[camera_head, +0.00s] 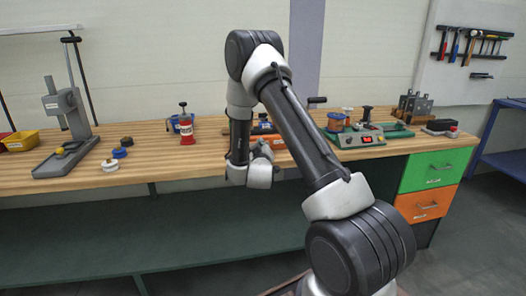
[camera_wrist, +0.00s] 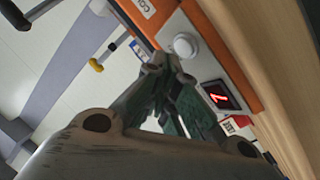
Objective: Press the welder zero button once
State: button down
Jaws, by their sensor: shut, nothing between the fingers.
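An orange box (camera_wrist: 235,65), which looks like the welder's housing, fills the upper right of the wrist view. Its face carries a round white knob or button (camera_wrist: 185,45), a red-lit display (camera_wrist: 221,95) and a red-and-white label (camera_wrist: 235,125) too small to read. I cannot tell which control is the zero button. My gripper (camera_wrist: 166,66) is shut and empty, its fingertips close to the face beside the white knob; contact cannot be judged. In the head view the orange box (camera_head: 268,141) stands on the bench, partly hidden by my arm, and the fingers are hidden.
Drawers (camera_head: 432,170) sit at the right end.

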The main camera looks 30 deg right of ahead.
jog(key=shift+w+f, duration=0.1)
jog(key=shift+w+d+f, duration=0.1)
jog(key=shift+w+f, duration=0.05)
jog(key=shift+w, duration=0.05)
jog(key=shift+w+f, duration=0.25)
jog(key=shift+f, duration=0.05)
dwell(0.8)
jog(key=shift+s+r, duration=0.55)
jog(key=shift+r, duration=0.05)
dwell(0.3)
jog(key=shift+s+a+r, duration=0.3)
jog(key=shift+s+r, duration=0.55)
jog(key=shift+r, duration=0.05)
jog(key=shift+s+a+r, duration=0.3)
jog(key=shift+s+r, duration=0.55)
